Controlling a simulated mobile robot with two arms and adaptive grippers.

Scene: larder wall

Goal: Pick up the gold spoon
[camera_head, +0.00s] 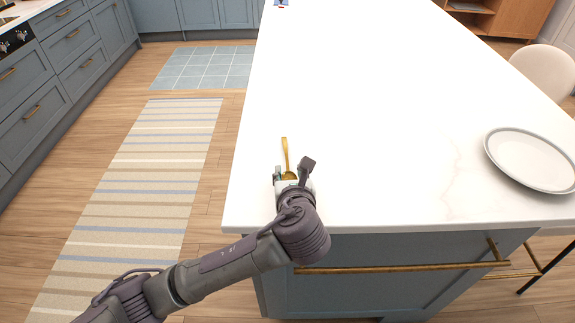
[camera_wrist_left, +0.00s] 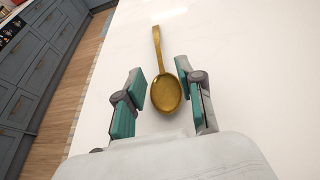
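The gold spoon (camera_head: 286,157) lies on the white countertop (camera_head: 390,110) near the island's front left corner, with its handle pointing away from me. In the left wrist view the spoon (camera_wrist_left: 166,94) shows its bowl between the two fingers and its handle reaching beyond them. My left gripper (camera_head: 291,172) is open around the bowl, with a gap on each side in the left wrist view (camera_wrist_left: 158,93). Part of the bowl is hidden by the gripper in the head view. My right gripper is not in view.
A white plate (camera_head: 532,160) lies at the counter's right edge. A small blue item (camera_head: 281,3) is at the far end. The counter between is clear. A gold rail (camera_head: 400,268) runs along the island front, and a pale chair (camera_head: 546,72) stands at right.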

